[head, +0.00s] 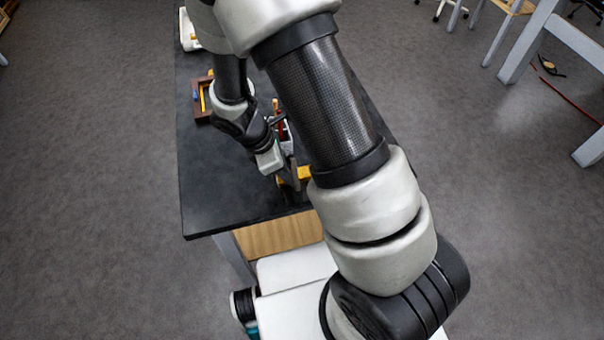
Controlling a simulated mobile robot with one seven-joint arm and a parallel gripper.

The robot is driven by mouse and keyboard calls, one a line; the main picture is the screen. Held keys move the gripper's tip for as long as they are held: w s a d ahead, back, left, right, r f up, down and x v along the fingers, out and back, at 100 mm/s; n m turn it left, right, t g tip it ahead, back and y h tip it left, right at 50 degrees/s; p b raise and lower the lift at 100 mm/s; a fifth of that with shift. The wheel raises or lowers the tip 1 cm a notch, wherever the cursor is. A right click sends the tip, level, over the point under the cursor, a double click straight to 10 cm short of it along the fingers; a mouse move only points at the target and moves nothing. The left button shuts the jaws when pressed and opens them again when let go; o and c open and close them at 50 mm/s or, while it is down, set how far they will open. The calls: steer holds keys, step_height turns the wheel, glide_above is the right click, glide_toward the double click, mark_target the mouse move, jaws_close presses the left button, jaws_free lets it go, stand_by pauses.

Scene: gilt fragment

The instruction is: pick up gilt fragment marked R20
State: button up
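My arm reaches down over a black-topped table (212,190). My gripper (290,180) points down near the table's front edge, partly behind my own arm. Its fingers are small and partly covered, so I cannot tell whether they are open or shut. A small yellow piece (305,173) shows right beside the fingers. I cannot tell whether it is a gilt fragment or whether the gripper touches it. No R20 marking can be read anywhere in the head view.
A brown wooden tray or frame (196,109) with yellow and blue in it lies at the table's left. A light container with a reddish upright item (281,130) stands behind the gripper. A white object (188,38) is at the far end. The front left tabletop is clear.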

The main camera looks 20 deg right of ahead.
steer(key=c, duration=0.8)
steer(key=shift+r, duration=0.25)
